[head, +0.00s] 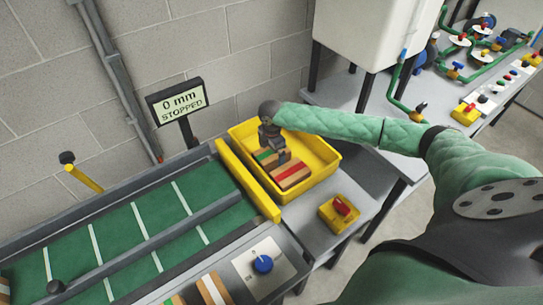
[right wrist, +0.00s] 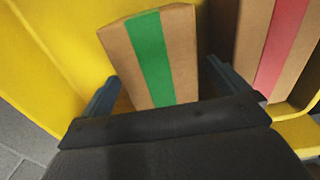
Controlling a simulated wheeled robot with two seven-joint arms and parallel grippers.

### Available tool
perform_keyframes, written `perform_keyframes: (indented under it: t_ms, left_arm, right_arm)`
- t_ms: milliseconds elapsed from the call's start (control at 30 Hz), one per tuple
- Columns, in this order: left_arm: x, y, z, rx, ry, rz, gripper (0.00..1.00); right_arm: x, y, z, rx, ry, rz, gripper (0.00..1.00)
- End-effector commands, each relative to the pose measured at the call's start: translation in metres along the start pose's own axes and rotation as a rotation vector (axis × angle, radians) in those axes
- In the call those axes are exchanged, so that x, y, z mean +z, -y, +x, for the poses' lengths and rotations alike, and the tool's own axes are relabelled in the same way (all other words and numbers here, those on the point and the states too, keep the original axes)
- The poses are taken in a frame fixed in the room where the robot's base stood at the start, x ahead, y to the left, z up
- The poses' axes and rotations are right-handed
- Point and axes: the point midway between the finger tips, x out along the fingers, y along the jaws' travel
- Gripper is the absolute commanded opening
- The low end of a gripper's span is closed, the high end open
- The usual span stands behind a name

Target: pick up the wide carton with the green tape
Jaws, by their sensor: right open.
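A brown carton with a green tape stripe (right wrist: 152,55) lies in the yellow bin (head: 325,150). In the head view the carton (head: 263,155) is partly hidden by my right gripper (head: 277,154). In the right wrist view the two fingers of my right gripper (right wrist: 160,84) stand apart, one on each side of this carton, with small gaps showing. The gripper is open, and its dark body hides the carton's near end. A carton with a red tape stripe (head: 292,175) lies beside it in the bin. My left gripper is not in view.
A green conveyor (head: 120,245) with a yellow bar (head: 247,180) lies left of the bin. A sign (head: 181,101) reads "0 mm STOPPED". A yellow box with a red switch (head: 340,212) and a blue knob panel (head: 263,264) are near. The bin walls stand close around my gripper.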

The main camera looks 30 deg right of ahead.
Motion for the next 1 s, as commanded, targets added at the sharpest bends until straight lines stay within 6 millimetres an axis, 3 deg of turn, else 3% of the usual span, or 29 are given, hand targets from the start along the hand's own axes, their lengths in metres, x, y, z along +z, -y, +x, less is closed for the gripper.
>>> perform_keyframes:
  t_ms: [333, 633, 1000]
  left_arm:
    - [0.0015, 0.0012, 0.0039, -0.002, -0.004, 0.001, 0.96]
    - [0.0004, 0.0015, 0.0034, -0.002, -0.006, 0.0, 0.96]
    - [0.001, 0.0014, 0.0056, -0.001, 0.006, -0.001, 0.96]
  right_arm:
    - [0.0001, 0.0001, 0.005, 0.0, 0.0, -0.001, 0.98]
    - [0.0002, 0.0001, 0.0048, 0.0, 0.0, 0.0, 0.39]
    - [0.0007, -0.001, -0.0036, 0.004, 0.0, 0.0, 0.39]
